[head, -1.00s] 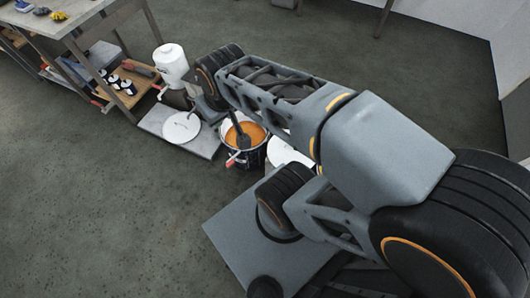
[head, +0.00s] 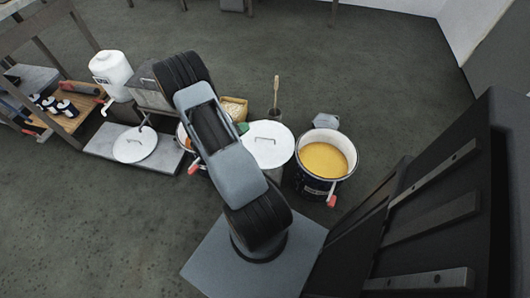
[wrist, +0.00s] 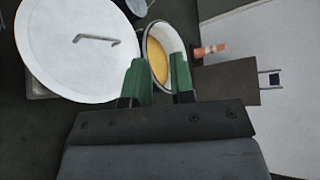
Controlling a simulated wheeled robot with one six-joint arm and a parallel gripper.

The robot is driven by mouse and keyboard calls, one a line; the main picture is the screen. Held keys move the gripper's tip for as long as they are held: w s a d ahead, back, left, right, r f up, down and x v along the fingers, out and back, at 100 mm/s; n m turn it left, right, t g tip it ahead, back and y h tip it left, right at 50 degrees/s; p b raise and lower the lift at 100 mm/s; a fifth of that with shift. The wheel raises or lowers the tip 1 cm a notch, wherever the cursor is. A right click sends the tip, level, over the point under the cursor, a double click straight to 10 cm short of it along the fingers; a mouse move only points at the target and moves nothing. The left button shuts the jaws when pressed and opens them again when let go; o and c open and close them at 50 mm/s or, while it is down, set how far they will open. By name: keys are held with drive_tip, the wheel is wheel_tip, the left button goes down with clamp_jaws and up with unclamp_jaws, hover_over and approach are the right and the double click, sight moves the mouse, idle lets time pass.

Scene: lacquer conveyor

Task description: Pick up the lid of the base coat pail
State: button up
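Two round white lids with bar handles show in the head view. One lid (head: 268,144) is in the middle, beside an open dark pail (head: 312,187) of yellow paint. The other lid (head: 135,145) lies on a grey slab at left. I cannot read which belongs to the base coat. Another pail with orange paint is mostly hidden behind my arm. In the wrist view, a large lid (wrist: 65,60) fills the upper left, with yellow paint (wrist: 158,62) in a pail beside it. My gripper (wrist: 158,78) is open and empty, its green fingers apart; in the head view it is near the middle lid.
A white container (head: 110,72) with a spigot stands behind the grey slab (head: 100,153). A dark holder with a wooden-handled tool (head: 276,95) stands behind the middle lid. Open floor lies beyond and in front.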

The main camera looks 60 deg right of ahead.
drive_tip(key=f+n+t+b, duration=0.1)
drive_tip(key=f+n, duration=0.1)
drive_tip(key=f, duration=0.3)
drive_tip(key=s+d+f+n+t+b, duration=0.1)
drive_tip(key=f+n, duration=0.2)
drive_tip(key=f, duration=0.3)
drive_tip(key=s+f+n+t+b, duration=0.1)
drive_tip(key=f+n+b, duration=0.1)
drive_tip(key=f, duration=0.3)
drive_tip(key=shift+d+f+n, duration=0.2)
drive_tip(key=shift+n, duration=0.5)
drive_tip(key=b, duration=0.2)
hover_over(259, 152)
wheel_tip(259, 152, down, 3)
drive_tip(key=shift+w+r, duration=0.1)
drive_tip(key=shift+r, duration=0.05)
drive_tip(key=shift+r+b+x, duration=0.2)
drive_tip(key=shift+b+x, duration=0.95)
drive_tip(key=shift+x, duration=2.25)
drive_tip(key=shift+w, duration=0.15)
clamp_jaws()
